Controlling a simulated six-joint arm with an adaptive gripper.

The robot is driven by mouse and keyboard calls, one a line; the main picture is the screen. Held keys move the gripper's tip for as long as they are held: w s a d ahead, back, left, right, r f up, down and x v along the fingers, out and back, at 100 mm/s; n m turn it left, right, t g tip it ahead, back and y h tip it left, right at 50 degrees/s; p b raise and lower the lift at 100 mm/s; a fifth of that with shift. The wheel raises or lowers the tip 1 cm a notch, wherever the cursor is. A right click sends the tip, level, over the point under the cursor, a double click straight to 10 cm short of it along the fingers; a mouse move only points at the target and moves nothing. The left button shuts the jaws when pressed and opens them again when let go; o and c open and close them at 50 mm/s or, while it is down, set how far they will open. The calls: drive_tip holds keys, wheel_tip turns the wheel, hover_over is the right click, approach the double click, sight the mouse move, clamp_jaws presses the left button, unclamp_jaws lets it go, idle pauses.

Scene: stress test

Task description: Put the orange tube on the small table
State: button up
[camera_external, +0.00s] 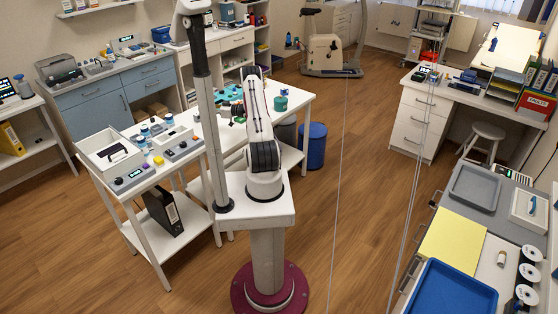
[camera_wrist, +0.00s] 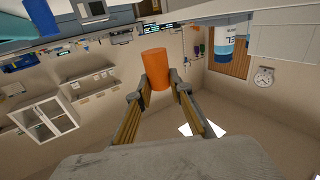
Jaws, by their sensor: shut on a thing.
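My gripper (camera_wrist: 160,82) is shut on the orange tube (camera_wrist: 157,66) in the wrist view. The tube sits between the two fingertips and stands out past them, clear of any surface I can see there. The wrist view looks upside down, with the room's walls and shelves behind the tube. A white table (camera_external: 296,107) stands just beyond my arm there. I cannot tell which table is the small table.
A white two-shelf cart (camera_external: 144,187) with trays and devices stands left of my base. A blue bin (camera_external: 312,147) is beside the white table. A counter with a blue tray (camera_external: 450,291) and a grey tray (camera_external: 475,186) is at right. The middle floor is open.

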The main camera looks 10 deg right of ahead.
drive_tip(key=s+a+r+n+g, duration=0.1)
drive_tip(key=a+r+n+g, duration=0.1)
drive_tip(key=a, duration=0.8)
drive_tip(key=s+a+r+n+g, duration=0.1)
drive_tip(key=a+r+g, duration=0.2)
drive_tip(key=a, duration=0.7)
drive_tip(key=s+a+r+n+g, duration=0.1)
drive_tip(key=a+r+n+g, duration=0.1)
drive_tip(key=a, duration=0.8)
drive_tip(key=shift+s+r+n+g, duration=0.3)
drive_tip(key=shift+g, duration=0.5)
drive_tip(key=shift+f, duration=3.1)
drive_tip(key=shift+f, duration=0.1)
drive_tip(key=shift+f, duration=1.8)
drive_tip(key=shift+f, duration=0.15)
